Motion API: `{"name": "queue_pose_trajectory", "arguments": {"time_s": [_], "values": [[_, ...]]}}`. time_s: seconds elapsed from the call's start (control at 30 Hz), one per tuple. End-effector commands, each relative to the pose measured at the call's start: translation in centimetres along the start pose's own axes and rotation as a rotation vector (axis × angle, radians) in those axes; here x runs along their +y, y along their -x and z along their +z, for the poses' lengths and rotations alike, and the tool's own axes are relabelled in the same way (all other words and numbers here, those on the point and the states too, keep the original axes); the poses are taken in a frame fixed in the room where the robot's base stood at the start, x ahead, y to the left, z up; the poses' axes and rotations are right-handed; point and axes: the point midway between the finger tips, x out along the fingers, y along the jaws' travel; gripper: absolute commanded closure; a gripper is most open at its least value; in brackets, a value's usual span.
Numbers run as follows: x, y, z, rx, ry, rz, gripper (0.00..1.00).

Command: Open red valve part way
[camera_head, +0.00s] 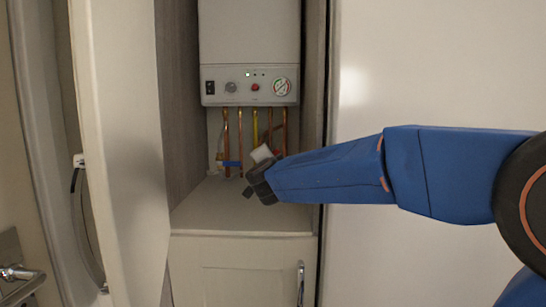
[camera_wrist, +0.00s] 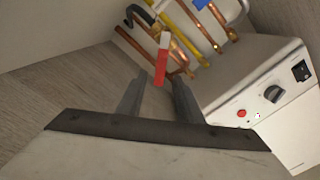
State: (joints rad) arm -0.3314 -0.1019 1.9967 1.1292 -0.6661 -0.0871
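The red valve (camera_wrist: 161,66) shows in the wrist view as a red lever with a pale end, lying along the copper pipes. My gripper (camera_wrist: 159,82) is open, with one grey finger on each side of the picture line to the lever. The lever is just beyond the fingertips and appears between them; I see no clear contact. In the head view my gripper (camera_head: 262,182) is in the cupboard, low in front of the pipes. It and the arm hide much of the valve there.
A white boiler (camera_head: 250,60) hangs above the copper pipes (camera_head: 240,128) and yellow pipe (camera_head: 255,125). A blue valve (camera_head: 232,163) is left of my gripper. The cupboard's wooden side wall (camera_head: 182,100) and shelf (camera_head: 215,210) bound the space. An open door (camera_head: 118,130) stands left.

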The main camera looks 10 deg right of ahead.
Motion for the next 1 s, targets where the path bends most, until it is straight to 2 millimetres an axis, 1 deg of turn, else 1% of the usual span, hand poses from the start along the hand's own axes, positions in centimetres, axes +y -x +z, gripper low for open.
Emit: {"name": "queue_pose_trajectory", "arguments": {"time_s": [0.03,0.3,0.4,0.5,0.6,0.7,1.0], "values": [[-0.1,1.2,0.0,-0.002,-0.001,-0.002,0.67],[-0.1,6.6,0.1,-0.003,-0.001,-0.002,0.67],[-0.1,8.4,0.1,-0.002,0.0,-0.002,0.67],[-0.1,9.8,0.1,-0.003,-0.001,-0.001,0.67],[0.0,10.8,0.1,-0.002,0.001,-0.001,0.67],[0.0,11.3,0.1,-0.002,0.001,0.0,0.67],[0.0,11.6,0.0,-0.001,0.0,0.001,0.67]]}}
